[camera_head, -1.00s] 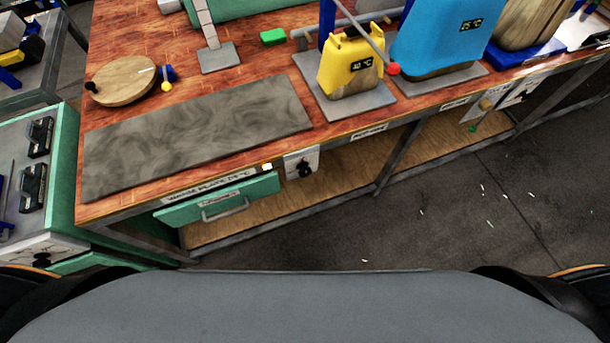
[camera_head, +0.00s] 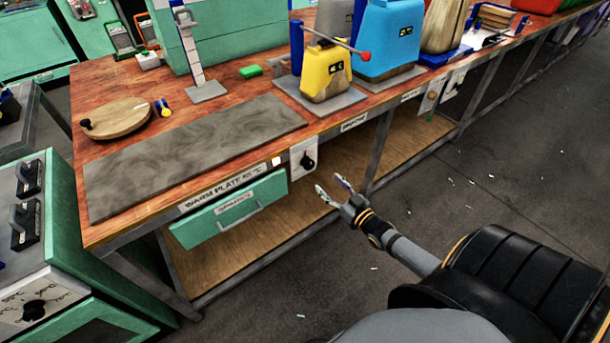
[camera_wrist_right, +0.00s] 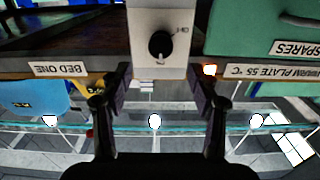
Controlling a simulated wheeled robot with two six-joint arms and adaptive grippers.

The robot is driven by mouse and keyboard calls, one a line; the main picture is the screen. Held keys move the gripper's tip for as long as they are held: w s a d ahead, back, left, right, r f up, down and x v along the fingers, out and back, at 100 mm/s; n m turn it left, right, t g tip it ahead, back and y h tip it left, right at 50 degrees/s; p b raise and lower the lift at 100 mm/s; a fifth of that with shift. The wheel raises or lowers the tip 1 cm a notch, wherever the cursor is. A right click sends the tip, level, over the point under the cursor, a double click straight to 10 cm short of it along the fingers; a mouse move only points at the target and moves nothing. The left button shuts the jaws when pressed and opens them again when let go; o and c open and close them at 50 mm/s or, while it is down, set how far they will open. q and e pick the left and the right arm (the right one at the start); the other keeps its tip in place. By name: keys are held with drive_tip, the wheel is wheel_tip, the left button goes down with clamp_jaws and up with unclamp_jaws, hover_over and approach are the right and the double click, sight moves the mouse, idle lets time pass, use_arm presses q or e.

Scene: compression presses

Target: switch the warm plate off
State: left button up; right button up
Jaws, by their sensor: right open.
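The warm plate (camera_head: 190,150) is a flat grey slab lying on the wooden bench top. Its label (camera_head: 222,190) is on the bench's front edge above a green drawer. A white switch box with a black knob (camera_head: 308,162) hangs at the front edge, beside a small lit lamp (camera_head: 277,161). My right gripper (camera_head: 334,191) is open and empty, in front of and below the box. In the right wrist view, which is upside down, the knob (camera_wrist_right: 160,44) sits ahead between the open fingers (camera_wrist_right: 160,90), apart from them. My left gripper is not in view.
A yellow press (camera_head: 325,75) and a blue press (camera_head: 389,40) stand on the bench to the right of the plate. A round wooden board (camera_head: 117,118) lies at the left. The green drawer (camera_head: 230,210) is below the edge.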

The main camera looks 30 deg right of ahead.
sight(310, 167)
drive_tip(key=w+b, duration=0.1)
drive_tip(key=w, duration=0.2)
drive_tip(key=w+b, duration=0.1)
drive_tip(key=w, duration=0.2)
drive_tip(key=w+a+b, duration=0.1)
drive_tip(key=w, duration=0.2)
drive_tip(key=shift+w, duration=0.2)
drive_tip(key=c, duration=1.2)
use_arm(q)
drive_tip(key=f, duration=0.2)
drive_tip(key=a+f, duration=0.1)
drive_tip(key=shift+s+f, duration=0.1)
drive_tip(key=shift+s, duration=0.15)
use_arm(e)
drive_tip(key=shift+o, duration=0.2)
